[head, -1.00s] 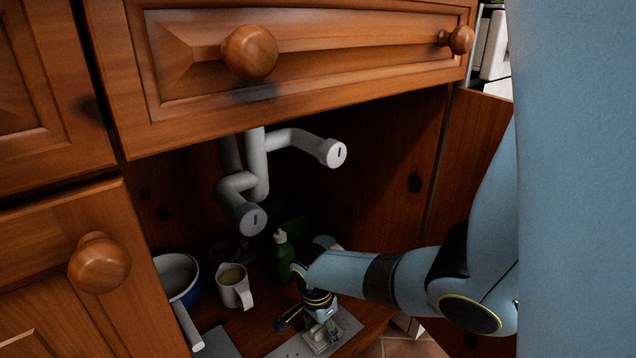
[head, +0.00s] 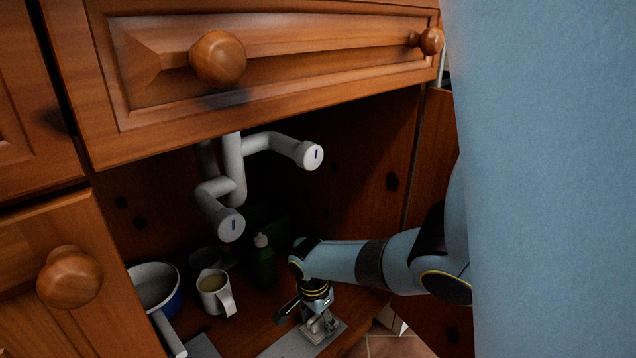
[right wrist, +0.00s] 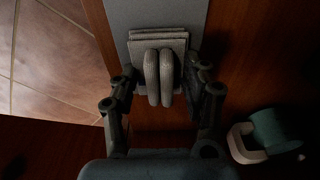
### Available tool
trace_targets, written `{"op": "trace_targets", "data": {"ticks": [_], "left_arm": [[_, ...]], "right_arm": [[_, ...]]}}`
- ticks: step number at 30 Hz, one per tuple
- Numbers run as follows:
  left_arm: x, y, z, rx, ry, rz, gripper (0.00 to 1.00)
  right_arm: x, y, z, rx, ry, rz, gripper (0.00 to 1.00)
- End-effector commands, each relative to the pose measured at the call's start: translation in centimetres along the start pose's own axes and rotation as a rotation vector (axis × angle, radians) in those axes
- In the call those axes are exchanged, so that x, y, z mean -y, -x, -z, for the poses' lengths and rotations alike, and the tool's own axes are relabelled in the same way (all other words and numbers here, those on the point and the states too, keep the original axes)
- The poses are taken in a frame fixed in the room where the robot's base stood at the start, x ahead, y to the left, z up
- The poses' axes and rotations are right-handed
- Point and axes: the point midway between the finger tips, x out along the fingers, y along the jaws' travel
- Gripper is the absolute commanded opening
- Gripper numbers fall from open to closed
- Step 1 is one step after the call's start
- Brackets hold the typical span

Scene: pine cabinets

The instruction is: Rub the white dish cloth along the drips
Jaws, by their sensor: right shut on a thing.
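My right gripper (head: 318,322) reaches down inside the open cupboard under the drawer. In the right wrist view its dark fingers (right wrist: 160,92) stand on both sides of a folded, pale grey-looking cloth (right wrist: 170,42), taken to be the white dish cloth. They are shut on its raised double fold. The cloth is over a grey mat (right wrist: 152,14); the mat also shows in the head view (head: 283,349), under the gripper. I cannot make out any drips; the cloth and gripper cover part of the mat. My left gripper is not in view.
A mug (head: 213,291), a green bottle (head: 264,264) and a blue-and-white pan (head: 158,285) stand left of the gripper. White drain pipes (head: 233,175) hang above. The right side panel (head: 395,150) bounds the space. Tiled floor (head: 400,346) lies in front.

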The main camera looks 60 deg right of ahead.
Motion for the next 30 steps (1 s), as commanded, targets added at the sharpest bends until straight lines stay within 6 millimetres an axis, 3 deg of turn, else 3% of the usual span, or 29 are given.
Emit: {"op": "trace_targets", "data": {"ticks": [12,23,30], "left_arm": [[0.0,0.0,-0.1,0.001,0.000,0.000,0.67],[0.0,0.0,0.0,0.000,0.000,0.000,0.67],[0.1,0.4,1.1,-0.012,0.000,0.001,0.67]], "right_arm": [[-0.1,-0.5,3.9,-0.003,0.000,-0.002,0.00],[-0.1,-0.5,3.8,-0.001,0.000,-0.001,0.00],[0.0,0.0,1.6,0.003,0.001,0.000,0.00]]}}
